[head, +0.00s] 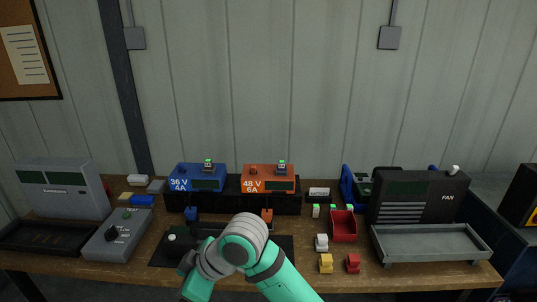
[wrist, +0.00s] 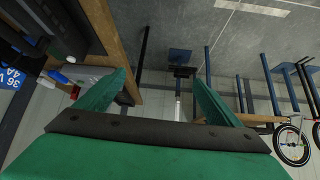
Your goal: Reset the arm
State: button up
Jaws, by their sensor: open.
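My arm reaches up from the bottom of the head view and bends over the front of the workbench (head: 140,262). My gripper's fingers are hidden behind or below the arm there. In the wrist view my gripper (wrist: 165,95) shows two green fingers spread wide apart, with nothing between them. The wrist view is tilted, with the bench edge at the left and open floor beyond the fingers.
A blue charger (head: 185,184) and an orange charger (head: 258,186) stand at the back of the bench. A grey tray (head: 430,258) lies before the FAN unit (head: 447,198). A red bin (head: 343,230) and small blocks stand right of my arm. A bicycle (wrist: 293,145) stands farther off.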

jog(key=w+a+m+t+y, duration=0.3)
jog(key=a+m+t+y, duration=0.2)
jog(key=a+m+y, duration=0.15)
jog(key=s+d+f+m+t+h, duration=0.5)
jog(key=d+f+m, duration=0.2)
jog(key=d+f, duration=0.15)
jog(key=s+d+f+m+t+h, duration=0.5)
jog(key=d+f+m+h, duration=0.15)
jog(key=f, duration=0.35)
jog(key=s+d+f+n+h, duration=0.1)
jog(key=s+d, duration=0.5)
jog(key=s, duration=0.5)
jog(key=s+d+f+n+h, duration=0.1)
jog(key=s+d+n+h, duration=0.1)
jog(key=s+d, duration=0.4)
jog(key=s, duration=0.5)
jog(key=shift+s+g, duration=0.3)
